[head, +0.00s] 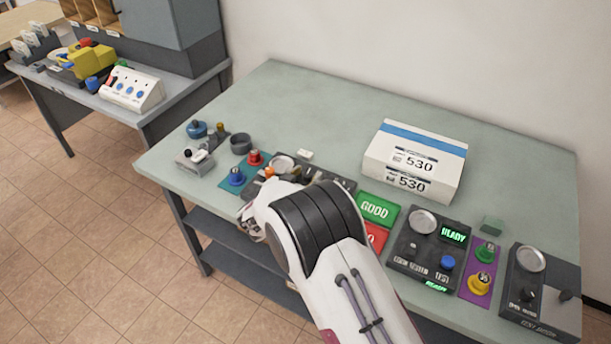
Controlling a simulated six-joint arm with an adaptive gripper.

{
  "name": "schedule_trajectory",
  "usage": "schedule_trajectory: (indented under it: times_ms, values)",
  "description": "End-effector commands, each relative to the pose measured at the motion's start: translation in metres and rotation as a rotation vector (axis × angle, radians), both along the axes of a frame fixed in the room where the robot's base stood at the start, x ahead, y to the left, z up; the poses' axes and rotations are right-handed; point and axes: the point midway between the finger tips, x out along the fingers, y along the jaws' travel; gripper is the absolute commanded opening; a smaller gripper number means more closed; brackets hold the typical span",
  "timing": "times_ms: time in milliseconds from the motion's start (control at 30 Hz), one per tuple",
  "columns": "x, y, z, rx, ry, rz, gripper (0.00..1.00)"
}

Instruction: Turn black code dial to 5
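I cannot tell for sure which control is the black code dial. A dark panel (300,171) lies at the table's front middle, partly hidden behind my arm. A dark tester box (403,262) with a lit READY display (454,235) stands right of my arm; it bears a small dark knob (413,247) and a blue button (447,262). A further grey box (551,318) at the far right has a black knob (528,296). Dial markings are too small to read. My gripper (250,222) is near the table's front edge, mostly hidden by my wrist; its fingers are unclear.
A white box marked 530 (416,150) stands behind the panels. Green GOOD (375,208) and red plates lie beside my arm. Blue (236,177) and red (255,158) buttons sit left. The table's back left (300,100) is clear.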

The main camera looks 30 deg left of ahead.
Motion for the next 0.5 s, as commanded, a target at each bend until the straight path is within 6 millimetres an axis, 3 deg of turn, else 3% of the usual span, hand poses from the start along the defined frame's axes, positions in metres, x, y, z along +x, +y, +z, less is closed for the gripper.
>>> schedule_trajectory:
  times_ms: [33,133,167,500]
  values:
    - [-0.0001,0.0,0.0,0.0,0.0,0.0,0.29]
    - [-0.0001,0.0,0.0,0.0,0.0,0.0,0.03]
    - [-0.0001,-0.0001,-0.0001,0.0,0.0,0.0,0.0]
    - [0.0006,0.0009,0.0001,0.0,-0.002,-0.021,0.0]
